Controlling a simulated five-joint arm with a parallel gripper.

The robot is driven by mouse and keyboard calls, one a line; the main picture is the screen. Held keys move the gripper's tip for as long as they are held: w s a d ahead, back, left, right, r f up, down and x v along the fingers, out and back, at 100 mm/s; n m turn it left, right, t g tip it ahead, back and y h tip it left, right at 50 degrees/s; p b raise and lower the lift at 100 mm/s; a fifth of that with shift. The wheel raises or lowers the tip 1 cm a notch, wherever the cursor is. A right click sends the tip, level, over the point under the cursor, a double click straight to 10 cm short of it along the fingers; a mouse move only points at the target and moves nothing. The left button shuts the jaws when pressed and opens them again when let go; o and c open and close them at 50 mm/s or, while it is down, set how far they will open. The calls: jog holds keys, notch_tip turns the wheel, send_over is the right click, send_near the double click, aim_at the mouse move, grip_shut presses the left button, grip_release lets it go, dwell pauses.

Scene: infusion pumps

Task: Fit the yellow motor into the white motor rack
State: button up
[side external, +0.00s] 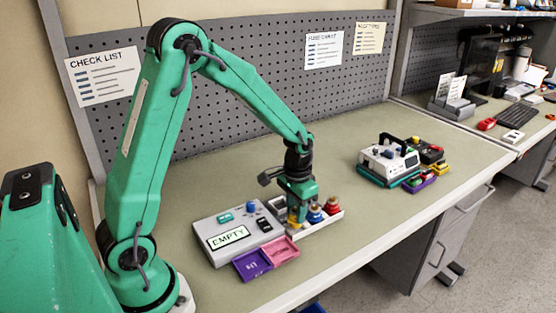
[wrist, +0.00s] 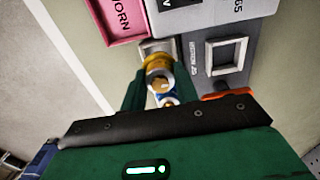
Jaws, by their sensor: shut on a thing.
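The yellow motor (side external: 295,219) is between the fingers of my gripper (side external: 300,205), low at the left part of the white motor rack (side external: 322,225). In the wrist view the yellow motor (wrist: 157,64) shows in my shut gripper (wrist: 160,82), beside a pale square frame (wrist: 146,47). I cannot tell whether the motor is inside a slot or just above it. A blue motor (side external: 315,214) and a red motor (side external: 333,206) stand in the right part of the rack. My gripper hides part of the rack.
A grey pump case (side external: 212,229) with an EMPTY label stands left of the rack. A purple tray (side external: 252,265) and a pink tray (side external: 281,251) lie in front. A white and teal pump (side external: 388,163) stands farther right. The bench between is clear.

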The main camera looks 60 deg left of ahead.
jog(key=shift+f, duration=1.1)
dwell(0.6)
jog(key=o, duration=0.7)
jog(key=shift+o, duration=0.2)
jog(key=shift+r, duration=0.2)
jog(key=shift+r, duration=0.9)
jog(key=o, duration=0.6)
jog(key=shift+c, duration=0.2)
